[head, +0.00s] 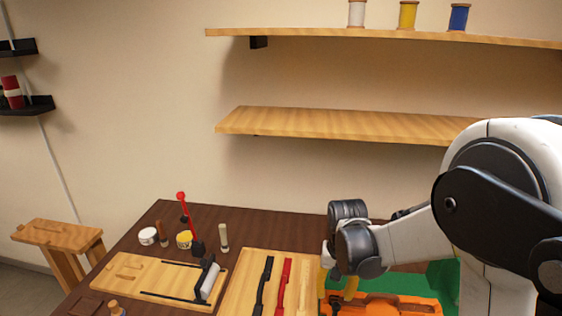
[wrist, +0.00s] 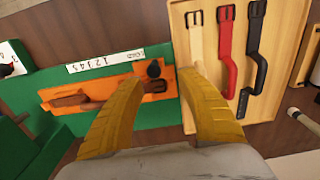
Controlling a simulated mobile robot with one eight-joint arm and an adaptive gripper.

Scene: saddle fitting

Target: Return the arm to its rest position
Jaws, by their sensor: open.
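My gripper (wrist: 158,104) has two yellow fingers, which stand apart with nothing between them in the wrist view. They hang above an orange block (wrist: 106,92) set on a green board (wrist: 130,55) and beside a light wooden tray (wrist: 261,99). In the head view my white and black arm reaches in from the right. The gripper is mostly hidden there behind my wrist, with a bit of yellow finger showing above the orange block (head: 412,303).
The tray bears black, red and pale straps. A wooden board with a roller (head: 209,282) lies to its left on the dark table (head: 275,228). A red-knobbed lever (head: 181,196) and small pots stand behind. Wooden shelves (head: 330,124) hang on the wall above.

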